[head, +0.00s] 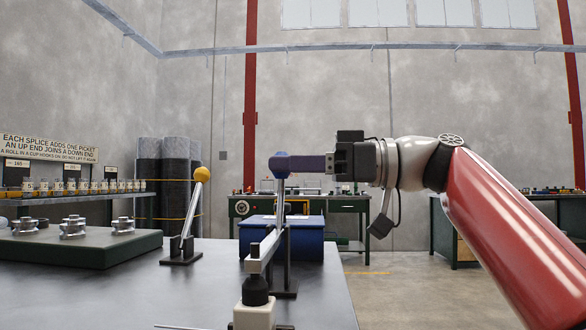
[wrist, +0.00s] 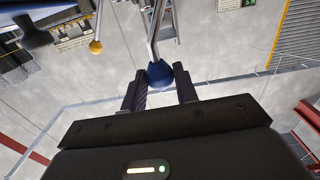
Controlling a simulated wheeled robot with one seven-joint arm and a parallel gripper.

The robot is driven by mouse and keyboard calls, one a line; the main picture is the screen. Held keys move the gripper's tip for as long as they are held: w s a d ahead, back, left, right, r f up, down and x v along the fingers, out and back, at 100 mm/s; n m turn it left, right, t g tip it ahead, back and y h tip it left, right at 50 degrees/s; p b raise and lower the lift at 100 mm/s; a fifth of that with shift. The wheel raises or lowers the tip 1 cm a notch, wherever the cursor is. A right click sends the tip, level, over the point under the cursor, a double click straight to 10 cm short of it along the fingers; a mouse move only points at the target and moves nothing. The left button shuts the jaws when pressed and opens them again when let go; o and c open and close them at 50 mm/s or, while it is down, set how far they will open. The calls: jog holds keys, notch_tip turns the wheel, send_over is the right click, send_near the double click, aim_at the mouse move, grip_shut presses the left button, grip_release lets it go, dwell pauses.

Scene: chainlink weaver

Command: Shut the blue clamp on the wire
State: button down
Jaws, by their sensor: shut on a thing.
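The blue clamp has a blue ball knob (head: 279,167) on top of an upright metal lever (head: 281,205). Its grey bar (head: 264,255) reaches toward me, with a black tip (head: 255,291) over a pale block (head: 254,315). I cannot tell whether the tip presses on anything. A thin rod or wire (head: 175,327) shows at the bottom edge; its link to the clamp is unclear. My gripper (head: 285,164) comes from the right and is shut on the knob. In the wrist view the knob (wrist: 160,74) sits between my fingertips.
A second clamp with a yellow knob (head: 201,175) stands left on the grey table (head: 200,295). A dark green tray (head: 90,250) with metal parts lies farther left. A blue box (head: 310,240) is behind the blue clamp.

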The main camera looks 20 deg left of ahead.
jog(key=shift+s, duration=0.1)
jog(key=c, duration=1.1)
grip_release()
jog(key=v, duration=0.7)
jog(key=shift+d, duration=0.4)
